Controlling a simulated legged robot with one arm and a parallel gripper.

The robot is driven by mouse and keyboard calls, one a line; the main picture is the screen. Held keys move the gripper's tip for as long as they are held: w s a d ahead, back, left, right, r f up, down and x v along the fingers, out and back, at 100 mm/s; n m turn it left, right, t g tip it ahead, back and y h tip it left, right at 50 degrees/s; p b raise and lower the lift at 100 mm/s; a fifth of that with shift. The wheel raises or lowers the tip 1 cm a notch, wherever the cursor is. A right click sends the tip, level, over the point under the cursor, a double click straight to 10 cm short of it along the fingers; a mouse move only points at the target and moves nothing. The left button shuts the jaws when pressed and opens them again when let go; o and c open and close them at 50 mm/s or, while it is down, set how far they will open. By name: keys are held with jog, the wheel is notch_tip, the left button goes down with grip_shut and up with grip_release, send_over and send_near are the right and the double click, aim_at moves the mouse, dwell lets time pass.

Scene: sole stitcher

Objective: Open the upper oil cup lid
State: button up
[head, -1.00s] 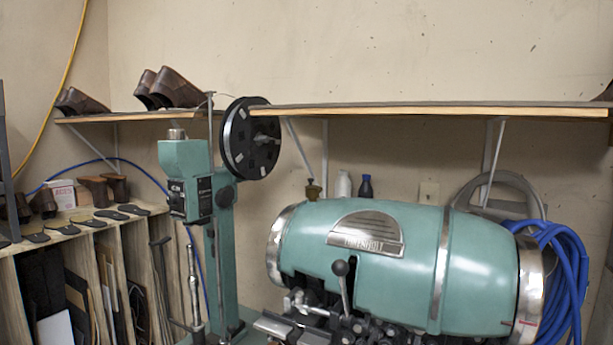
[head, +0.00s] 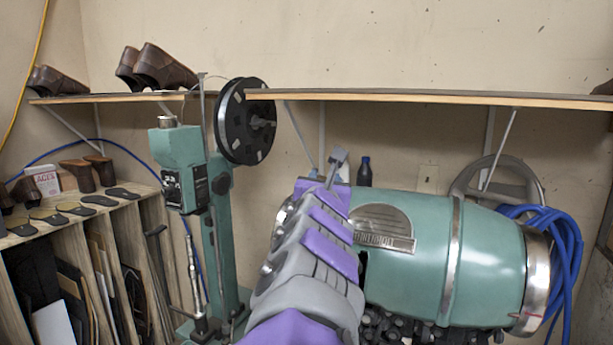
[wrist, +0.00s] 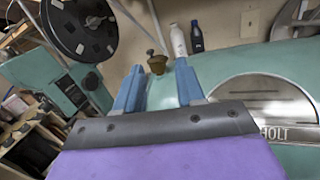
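A small brass oil cup (wrist: 157,65) stands on top of the green machine barrel in the wrist view. Its lid (wrist: 151,53) looks like a small dark knob on top; whether it is shut is too small to tell. My gripper (wrist: 159,72) has two blue fingers spread apart with nothing between them. The cup appears in the gap between the fingertips, a little beyond them, with no contact visible. In the head view my gripper (head: 338,168) reaches over the left end of the barrel (head: 490,255) and hides the cup.
A wooden shelf (head: 430,95) runs along the wall above the barrel. A green stitcher column with a black reel (head: 246,122) stands to the left. A dark blue bottle (head: 364,172) and a white bottle (wrist: 178,40) stand behind the cup. A blue hose hangs at the right.

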jog(key=a+f+n+y, duration=0.1)
jog(key=a+f+n, duration=0.1)
jog(key=a, duration=0.2)
jog(key=shift+g, duration=0.3)
jog(key=w+p, duration=0.2)
jog(key=w, duration=0.2)
jog(key=w+d+p, duration=0.1)
jog(key=w+p, duration=0.2)
jog(key=w, duration=0.1)
jog(key=w+d+p, duration=0.1)
jog(key=w+p, duration=0.1)
jog(key=w, duration=0.2)
jog(key=shift+w+d+p, duration=0.15)
jog(key=shift+w+p, duration=0.15)
jog(key=shift+p, duration=0.05)
jog(key=shift+w+d+p, duration=0.2)
jog(key=shift+w+p, duration=0.3)
jog(key=shift+w, duration=0.25)
jog(key=w+a, duration=0.1)
jog(key=w+a+p, duration=0.1)
jog(key=shift+w+a+f+p, duration=0.1)
jog(key=shift+w+p, duration=0.2)
jog(key=shift+w, duration=0.05)
jog(key=shift+w+d, duration=0.45)
jog(key=shift+d, duration=0.4)
jog(key=shift+s+a, duration=0.1)
jog(key=shift+a, duration=0.35)
jog(key=c, duration=0.5)
jog(key=shift+d, duration=0.2)
grip_shut()
